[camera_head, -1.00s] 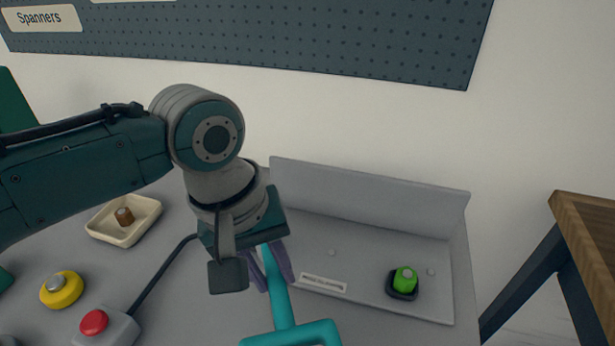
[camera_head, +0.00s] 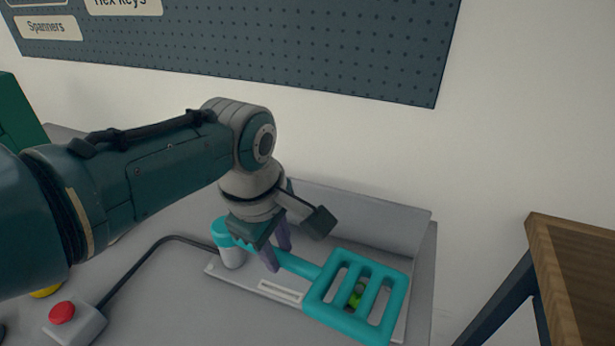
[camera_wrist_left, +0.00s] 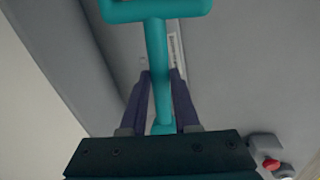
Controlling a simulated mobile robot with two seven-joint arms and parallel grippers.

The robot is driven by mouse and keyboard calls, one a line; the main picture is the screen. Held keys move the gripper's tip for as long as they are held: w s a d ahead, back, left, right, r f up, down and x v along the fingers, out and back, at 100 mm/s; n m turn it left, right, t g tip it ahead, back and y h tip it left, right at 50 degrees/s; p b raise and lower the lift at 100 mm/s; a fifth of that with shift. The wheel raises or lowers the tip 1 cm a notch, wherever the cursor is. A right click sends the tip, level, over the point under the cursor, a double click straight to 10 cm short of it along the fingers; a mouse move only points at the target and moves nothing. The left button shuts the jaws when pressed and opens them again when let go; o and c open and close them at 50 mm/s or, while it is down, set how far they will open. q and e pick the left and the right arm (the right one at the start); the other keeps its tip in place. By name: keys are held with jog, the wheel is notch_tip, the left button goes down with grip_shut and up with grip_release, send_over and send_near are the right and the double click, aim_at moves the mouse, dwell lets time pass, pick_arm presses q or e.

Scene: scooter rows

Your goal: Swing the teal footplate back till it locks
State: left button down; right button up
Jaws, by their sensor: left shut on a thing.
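The teal footplate (camera_head: 357,296) is a slotted frame on a teal bar. In the head view it lies over the right part of a grey tray-like mount, above a green knob (camera_head: 357,293) seen through its slots. Its bar runs left to a teal-capped grey post (camera_head: 231,250). My left gripper (camera_head: 276,258) has its purple fingers shut on the bar between post and frame. The left wrist view shows the fingers (camera_wrist_left: 157,85) on both sides of the teal bar. Whether the footplate touches the green knob is hidden. My right gripper is not in view.
A red button (camera_head: 62,313) on a grey box with a black cable stands at the lower left. The mount's raised back wall (camera_head: 385,222) runs behind the footplate. A wooden-topped table (camera_head: 575,262) stands at the right. A pegboard (camera_head: 270,40) hangs behind.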

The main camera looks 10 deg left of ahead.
aim_at(278, 256)
pick_arm(q)
jog(key=shift+w+d+n+b, duration=0.2)
jog(key=shift+w+n+b, duration=0.25)
jog(key=shift+w+n, duration=0.25)
jog(key=c, duration=0.7)
grip_release()
jog(key=shift+w, duration=0.1)
jog(key=shift+o, duration=0.2)
notch_tip(278, 256, up, 10)
jog(key=s+p, duration=0.2)
jog(key=p, duration=0.4)
jog(key=shift+a+p, duration=0.2)
jog(key=shift+p, duration=0.1)
jog(key=shift+f, duration=0.2)
